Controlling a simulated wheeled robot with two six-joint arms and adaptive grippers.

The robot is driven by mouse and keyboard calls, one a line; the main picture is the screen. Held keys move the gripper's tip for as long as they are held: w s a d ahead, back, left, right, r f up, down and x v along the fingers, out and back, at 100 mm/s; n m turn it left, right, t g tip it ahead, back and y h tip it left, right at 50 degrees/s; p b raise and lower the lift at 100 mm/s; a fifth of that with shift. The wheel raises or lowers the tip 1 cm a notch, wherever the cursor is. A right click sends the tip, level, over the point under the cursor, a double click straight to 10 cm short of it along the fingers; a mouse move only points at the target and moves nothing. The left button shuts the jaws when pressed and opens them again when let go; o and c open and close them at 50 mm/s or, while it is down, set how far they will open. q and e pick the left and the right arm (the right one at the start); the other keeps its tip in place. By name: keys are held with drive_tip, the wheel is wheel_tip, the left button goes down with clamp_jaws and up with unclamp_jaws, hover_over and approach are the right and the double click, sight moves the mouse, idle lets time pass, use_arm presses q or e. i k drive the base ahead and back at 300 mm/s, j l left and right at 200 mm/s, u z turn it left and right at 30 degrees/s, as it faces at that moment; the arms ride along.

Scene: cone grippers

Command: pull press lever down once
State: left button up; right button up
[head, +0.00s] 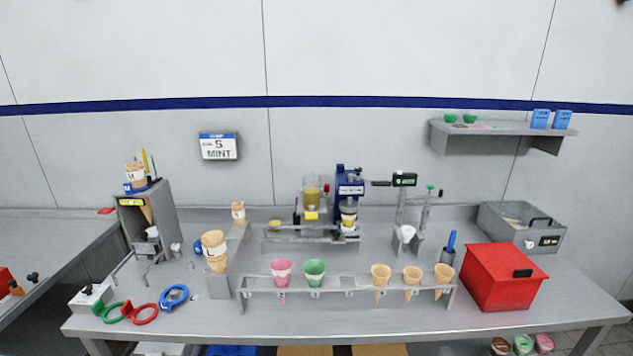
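A dark blue press (342,187) stands at the back middle of the steel counter. A short dark bar with a black grip (381,183), which looks like its lever, sticks out to the right, about level. Its grip is close to a small black display (404,180), and I cannot tell whether they touch. Below the press head is a clear container with yellowish contents (348,213); whether the head touches it is too small to tell. Neither of my grippers shows in the head view.
In front of the press, a metal rack (335,291) holds pink, green and tan cones. A clear canister with yellow contents (312,198) stands left of the press. A red box (497,277) sits at the right front. The front counter strip is mostly clear.

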sight(375, 183)
drive_tip(key=i+l, duration=0.2)
drive_tip(key=l, duration=0.15)
drive_tip(key=i+l, duration=0.2)
drive_tip(key=l, duration=0.2)
drive_tip(key=i+l, duration=0.25)
drive_tip(key=l, duration=0.1)
